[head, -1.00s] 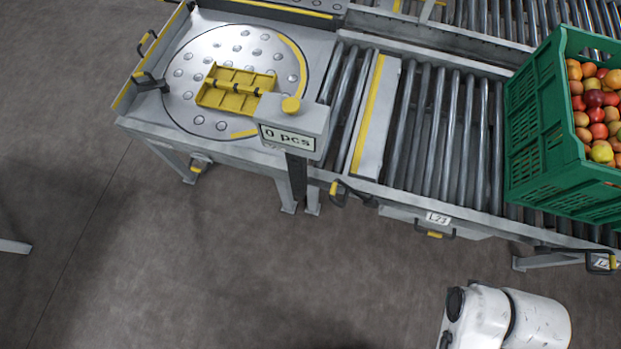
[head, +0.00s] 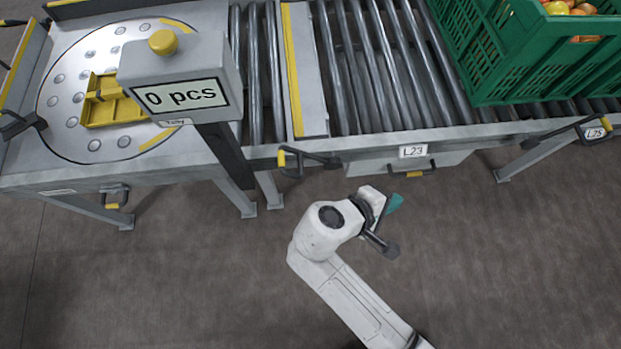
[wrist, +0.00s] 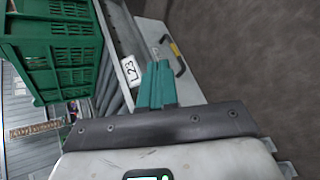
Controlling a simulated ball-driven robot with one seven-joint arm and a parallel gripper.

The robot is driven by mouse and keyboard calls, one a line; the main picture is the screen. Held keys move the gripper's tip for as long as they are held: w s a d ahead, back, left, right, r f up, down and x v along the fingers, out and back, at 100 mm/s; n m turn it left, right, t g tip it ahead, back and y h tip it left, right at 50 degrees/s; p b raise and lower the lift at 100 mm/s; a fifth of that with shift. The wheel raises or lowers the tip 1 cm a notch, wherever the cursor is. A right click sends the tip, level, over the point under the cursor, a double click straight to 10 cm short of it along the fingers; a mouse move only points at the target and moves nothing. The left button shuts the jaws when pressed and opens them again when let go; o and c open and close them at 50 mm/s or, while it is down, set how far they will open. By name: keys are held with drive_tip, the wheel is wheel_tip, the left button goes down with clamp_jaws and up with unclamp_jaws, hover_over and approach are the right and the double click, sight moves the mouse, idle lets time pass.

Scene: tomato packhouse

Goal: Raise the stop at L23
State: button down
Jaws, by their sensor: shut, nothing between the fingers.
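The L23 label (head: 413,151) is on the conveyor's front side, above a black handle with a yellow mark (head: 414,173). Left of it, a black lever with a yellow end (head: 282,158) sticks out from the same front rail. A flat grey plate with a yellow stripe (head: 309,85) lies between the rollers above that lever; I cannot tell whether it is the stop. My gripper (head: 393,204) is shut and empty, below and in front of the L23 label. In the wrist view its teal fingers (wrist: 157,86) are together, near the label (wrist: 130,69) and the handle (wrist: 178,58).
A green crate of fruit (head: 500,60) stands on the rollers at the right. Another lever, by the L25 label (head: 594,133), is on the right. A counter box reading 0 pcs (head: 182,80) and a round ball table (head: 60,125) are at the left. The floor in front is clear.

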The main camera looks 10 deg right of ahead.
drive_tip(key=w+a+f+n+t+h+b, duration=0.1)
drive_tip(key=a+f+n+t+b, duration=0.3)
drive_tip(key=a, duration=0.4)
drive_tip(key=w+a+f+n+t+h+b, duration=0.1)
drive_tip(key=a+n+t+h+b, duration=0.1)
drive_tip(key=a+n+t+b, duration=0.35)
drive_tip(key=s+a+f+n+t+y+b, duration=0.1)
drive_tip(key=s+a+n+t+y+b, duration=0.1)
drive_tip(key=a+t, duration=0.2)
drive_tip(key=s+a+n+t+y+b, duration=0.2)
drive_tip(key=s+a+n+t+b, duration=0.1)
drive_tip(key=a, duration=0.8)
drive_tip(key=shift+a+f+t+y+b, duration=0.3)
drive_tip(key=shift+f+t+y+b, duration=0.1)
drive_tip(key=shift+t, duration=0.45)
drive_tip(key=shift+w, duration=0.1)
approach(281, 169)
drive_tip(key=w+f, duration=0.2)
drive_tip(key=w, duration=0.2)
drive_tip(key=shift+w+d+r+b, duration=0.2)
drive_tip(key=shift+d+r, duration=0.1)
drive_tip(key=shift+r, duration=0.25)
drive_tip(key=shift+w+d+r+b, duration=0.2)
drive_tip(key=shift+d+r, duration=0.1)
drive_tip(key=shift+r, duration=0.25)
drive_tip(key=shift+w+d+r+b, duration=0.1)
drive_tip(key=shift+d+r+b, duration=0.15)
drive_tip(key=shift+r, duration=0.3)
